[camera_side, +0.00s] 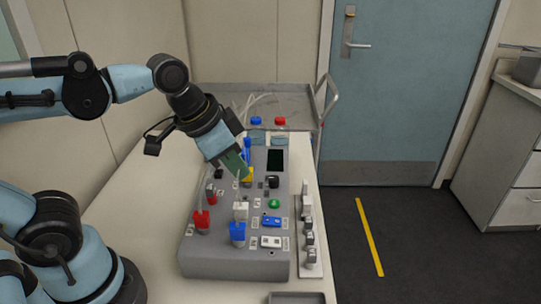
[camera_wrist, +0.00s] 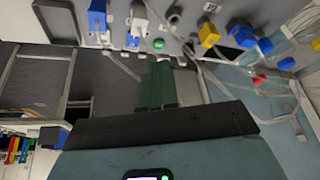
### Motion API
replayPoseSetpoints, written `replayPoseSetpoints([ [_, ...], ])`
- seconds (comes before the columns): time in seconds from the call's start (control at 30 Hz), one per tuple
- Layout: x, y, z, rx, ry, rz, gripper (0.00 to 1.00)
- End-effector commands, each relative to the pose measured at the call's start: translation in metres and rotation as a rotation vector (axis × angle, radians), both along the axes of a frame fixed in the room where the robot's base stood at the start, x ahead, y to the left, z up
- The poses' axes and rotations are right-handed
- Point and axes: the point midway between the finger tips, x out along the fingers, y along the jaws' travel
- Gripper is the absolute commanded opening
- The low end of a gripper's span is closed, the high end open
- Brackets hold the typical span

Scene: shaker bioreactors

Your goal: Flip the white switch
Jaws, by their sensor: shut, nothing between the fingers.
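The white switch (camera_side: 271,242) is a small flat rocker on the top of the grey control box (camera_side: 215,262), near its front right corner. The blue switch (camera_side: 270,222) lies just behind it. My gripper (camera_side: 243,176) is above the rear left part of the box, near the yellow clamp, well behind the white switch and apart from it. Its green fingers (camera_wrist: 162,65) are together and empty. In the wrist view the green button (camera_wrist: 158,43) shows just past the fingertips. The white switch is too small to make out surely there.
Blue (camera_side: 237,232), white (camera_side: 240,211), red (camera_side: 201,220) and yellow (camera_side: 247,175) clamps stand up from the box with thin tubes. A black knob (camera_side: 273,182) and dark screen (camera_side: 275,160) sit farther back. A rack of grey-topped pieces (camera_side: 309,240) stands to the right.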

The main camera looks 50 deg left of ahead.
Motion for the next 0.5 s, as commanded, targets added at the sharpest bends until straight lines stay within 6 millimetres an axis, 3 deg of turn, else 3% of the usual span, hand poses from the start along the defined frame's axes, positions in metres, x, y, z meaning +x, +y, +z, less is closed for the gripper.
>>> replayPoseSetpoints([
  [0.1, -0.009, -0.033, 0.024, 0.037, 0.093, -0.208, 0.0],
  [0.2, -0.018, -0.05, 0.038, 0.06, 0.151, -0.341, 0.0],
  [0.5, -0.029, -0.065, 0.052, 0.081, 0.208, -0.469, 0.0],
])
